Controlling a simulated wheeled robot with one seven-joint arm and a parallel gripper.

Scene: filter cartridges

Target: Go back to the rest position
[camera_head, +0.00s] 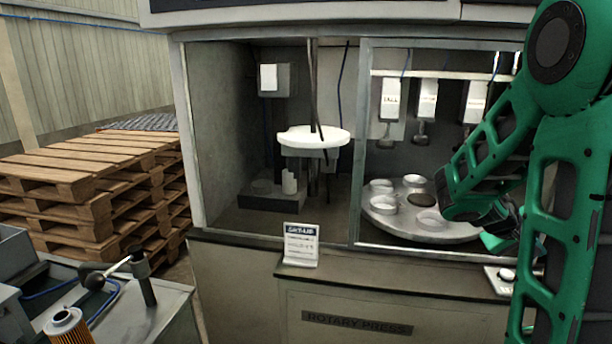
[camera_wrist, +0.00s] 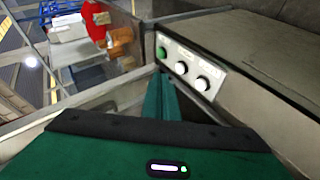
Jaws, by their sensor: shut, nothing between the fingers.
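My green gripper shows in the wrist view (camera_wrist: 161,84) with its two fingers together and nothing between them. The fingertips point toward a light control panel (camera_wrist: 190,68) with a green button (camera_wrist: 161,52) and two pale knobs. I cannot tell whether they touch it. In the head view my green arm reaches down at the right, in front of the rotary press (camera_head: 235,262). The gripper there is mostly hidden behind the arm, low near the panel on the press's front ledge.
The press holds a round turntable (camera_head: 400,228) with several cups behind a framed opening. A small sign (camera_head: 300,246) stands on the ledge. An orange filter cartridge (camera_head: 68,328) stands at the lower left by a grey bench (camera_head: 165,312). Wooden pallets (camera_head: 80,185) are stacked at the left.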

